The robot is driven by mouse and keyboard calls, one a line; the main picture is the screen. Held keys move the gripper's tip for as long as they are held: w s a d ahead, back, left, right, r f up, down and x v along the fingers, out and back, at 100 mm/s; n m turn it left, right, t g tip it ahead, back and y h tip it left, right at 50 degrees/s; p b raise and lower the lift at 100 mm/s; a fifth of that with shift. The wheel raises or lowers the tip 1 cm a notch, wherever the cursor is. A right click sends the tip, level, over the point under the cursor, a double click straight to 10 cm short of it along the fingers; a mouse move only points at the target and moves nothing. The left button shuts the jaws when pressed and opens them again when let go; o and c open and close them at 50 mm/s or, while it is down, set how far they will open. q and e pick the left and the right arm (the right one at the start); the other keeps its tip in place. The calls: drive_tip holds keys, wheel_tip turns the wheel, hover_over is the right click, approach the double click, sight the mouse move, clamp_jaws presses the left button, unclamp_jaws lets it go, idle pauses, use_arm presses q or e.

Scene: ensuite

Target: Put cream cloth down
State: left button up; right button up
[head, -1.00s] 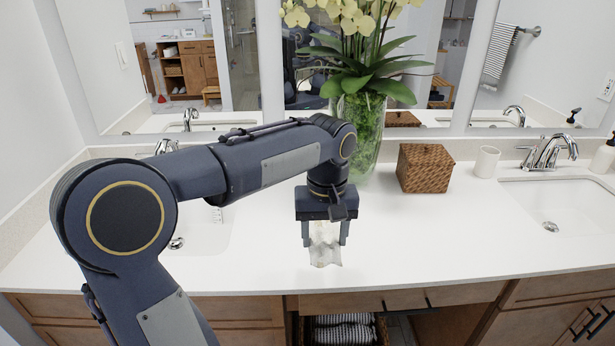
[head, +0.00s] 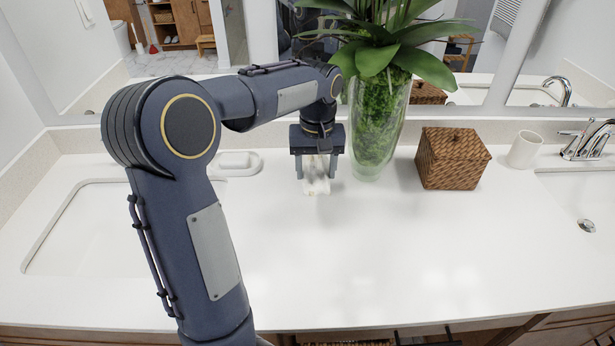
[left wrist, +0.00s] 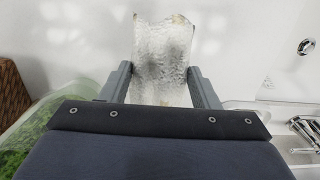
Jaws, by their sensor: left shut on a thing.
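The cream cloth (head: 316,182) hangs crumpled and pale below my left gripper (head: 316,172), just left of the glass vase. In the left wrist view the cloth (left wrist: 163,65) shows between the two fingers of the left gripper (left wrist: 163,85), which is shut on it. The cloth's lower end is at or just above the white countertop (head: 330,260); I cannot tell whether it touches. My right gripper is not in view.
A glass vase (head: 376,130) with green filling and leaves stands close right of the gripper. Further right are a woven box (head: 453,160) and a white cup (head: 524,150). A white soap dish (head: 238,163) lies left. The front counter is clear.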

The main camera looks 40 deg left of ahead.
use_arm(q)
drive_tip(key=w+a+f, duration=0.1)
drive_tip(key=f, duration=0.1)
drive_tip(key=w+a+f, duration=0.1)
drive_tip(key=a+f, duration=0.1)
drive_tip(key=w+a+f, duration=0.1)
drive_tip(key=a+f, duration=0.1)
drive_tip(key=shift+w+a+f+p, duration=0.1)
drive_tip(key=shift+w+p, duration=0.2)
drive_tip(key=shift+w+a+f, duration=0.15)
drive_tip(key=shift+f, duration=1.65)
drive_tip(key=shift+f, duration=0.2)
drive_tip(key=o, duration=0.9)
drive_tip(key=shift+r, duration=0.1)
drive_tip(key=shift+c, duration=0.2)
